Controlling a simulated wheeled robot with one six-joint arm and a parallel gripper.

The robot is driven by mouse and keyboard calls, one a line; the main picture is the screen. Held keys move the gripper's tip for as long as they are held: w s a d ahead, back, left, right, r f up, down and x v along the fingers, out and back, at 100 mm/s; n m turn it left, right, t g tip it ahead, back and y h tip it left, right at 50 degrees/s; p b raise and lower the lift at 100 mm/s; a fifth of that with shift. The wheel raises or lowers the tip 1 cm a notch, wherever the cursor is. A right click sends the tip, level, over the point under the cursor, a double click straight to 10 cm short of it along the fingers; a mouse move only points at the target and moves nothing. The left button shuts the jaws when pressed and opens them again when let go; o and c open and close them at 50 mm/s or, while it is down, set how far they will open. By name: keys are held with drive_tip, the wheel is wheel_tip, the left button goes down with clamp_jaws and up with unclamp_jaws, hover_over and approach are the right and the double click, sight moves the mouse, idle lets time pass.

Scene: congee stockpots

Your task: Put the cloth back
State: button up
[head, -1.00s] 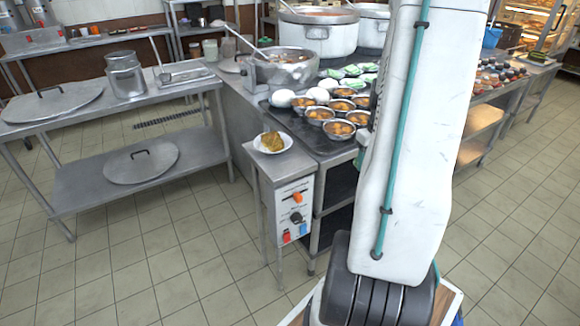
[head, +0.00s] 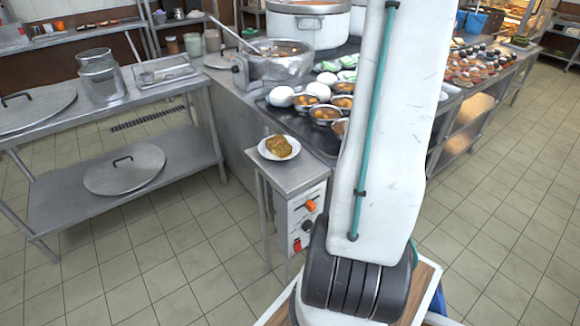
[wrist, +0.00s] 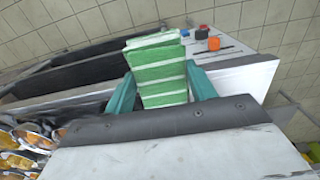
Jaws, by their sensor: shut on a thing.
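My gripper (wrist: 160,95) shows in the wrist view with its two teal fingers on either side of a green-and-white striped cloth (wrist: 158,68). The cloth is folded and sticks out past the fingertips. The gripper is shut on it and holds it clear of the control panel and counter side behind it. In the head view my arm fills the centre right, and neither the gripper nor the held cloth shows. Other green-and-white pieces (head: 347,75) lie on the counter beside white bowls; their exact kind is too small to tell.
A small side stand with a control panel (head: 302,217) bears a plate of food (head: 279,147). The counter holds a steel pot (head: 275,65), bowls of food (head: 325,114) and a large stockpot (head: 305,30). A steel table (head: 180,85) stands left. The tiled floor at right is clear.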

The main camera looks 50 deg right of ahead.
drive_tip(key=w+a, duration=0.3)
drive_tip(key=w, duration=0.1)
drive_tip(key=w+a+f, duration=0.1)
drive_tip(key=w+a, duration=0.2)
drive_tip(key=w, duration=0.1)
drive_tip(key=w+a, duration=0.4)
drive_tip(key=shift+w+a+f, duration=0.1)
drive_tip(key=shift+w+f, duration=0.1)
drive_tip(key=shift+w, duration=0.15)
drive_tip(key=shift+w+a+f, duration=0.1)
drive_tip(key=shift+f, duration=1.7)
drive_tip(key=shift+f, duration=0.1)
drive_tip(key=o, duration=1)
drive_tip(key=shift+c, duration=0.2)
